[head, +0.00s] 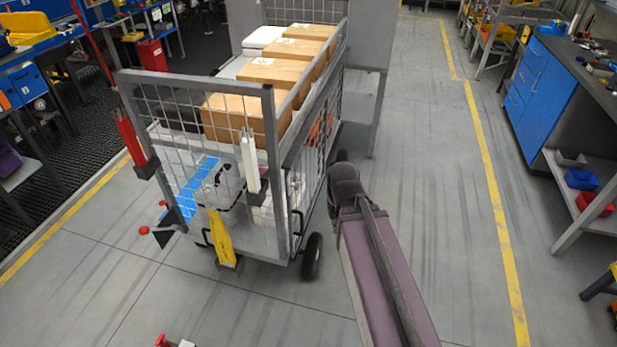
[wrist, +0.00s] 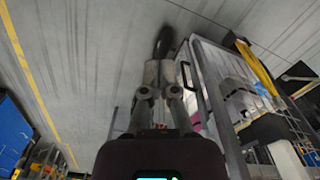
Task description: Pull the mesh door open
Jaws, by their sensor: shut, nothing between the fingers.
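The mesh door (head: 323,135) is on the right side of a grey wire cart in the head view. It looks in line with the cart's side, and I cannot see a gap. A dark handle (head: 297,222) shows low near the cart's front right corner. In the wrist view a black loop handle (wrist: 186,76) stands by a grey upright frame bar (wrist: 212,95). My gripper (wrist: 160,70) is shut and empty, its tips just left of that handle in the picture. I cannot tell whether they touch. In the head view I cannot make out the gripper.
The cart carries several cardboard boxes (head: 272,75). A black wheel (head: 311,257) is at its front right corner, and a yellow part (head: 221,240) at its front. Clear grey floor lies right of the cart up to a yellow line (head: 490,185). A blue cabinet (head: 540,85) stands beyond.

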